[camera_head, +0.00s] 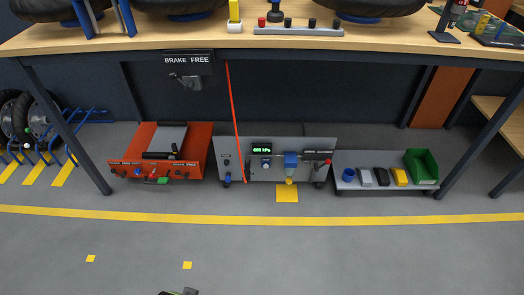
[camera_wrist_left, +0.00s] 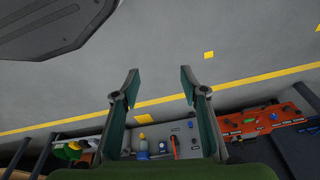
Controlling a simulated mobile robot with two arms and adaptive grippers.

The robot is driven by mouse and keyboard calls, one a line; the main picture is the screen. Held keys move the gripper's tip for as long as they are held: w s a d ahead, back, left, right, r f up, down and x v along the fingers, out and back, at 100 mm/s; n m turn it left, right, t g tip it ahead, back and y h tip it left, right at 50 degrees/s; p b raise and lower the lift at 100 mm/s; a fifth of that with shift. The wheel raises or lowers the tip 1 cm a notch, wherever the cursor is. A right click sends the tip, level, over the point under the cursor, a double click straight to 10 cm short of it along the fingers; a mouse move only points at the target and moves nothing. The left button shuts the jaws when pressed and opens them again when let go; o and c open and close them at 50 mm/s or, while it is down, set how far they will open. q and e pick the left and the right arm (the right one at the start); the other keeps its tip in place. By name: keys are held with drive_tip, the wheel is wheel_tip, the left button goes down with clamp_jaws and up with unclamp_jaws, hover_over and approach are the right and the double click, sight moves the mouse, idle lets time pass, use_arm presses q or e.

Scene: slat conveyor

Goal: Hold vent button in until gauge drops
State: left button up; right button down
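A grey panel unit (camera_head: 278,172) stands on the floor under the bench. It carries a small green lit display (camera_head: 262,150), too small to read. Below the display is a blue-and-white round control (camera_head: 266,163). To its right is a blue fitting (camera_head: 291,160) with a yellow piece (camera_head: 289,181) beneath, and a red-tipped lever (camera_head: 327,162). I cannot tell which part is the vent button. In the left wrist view my left gripper (camera_wrist_left: 159,76) is open and empty, above the floor and apart from the panel (camera_wrist_left: 188,137). My right gripper is not seen.
An orange unit (camera_head: 197,172) stands left of the panel, a low grey cart (camera_head: 345,159) with a green bin (camera_head: 421,167) right. The bench top (camera_head: 350,41) overhangs. The floor in front is clear.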

use_arm(q)
clamp_jaws()
idle(1.1)
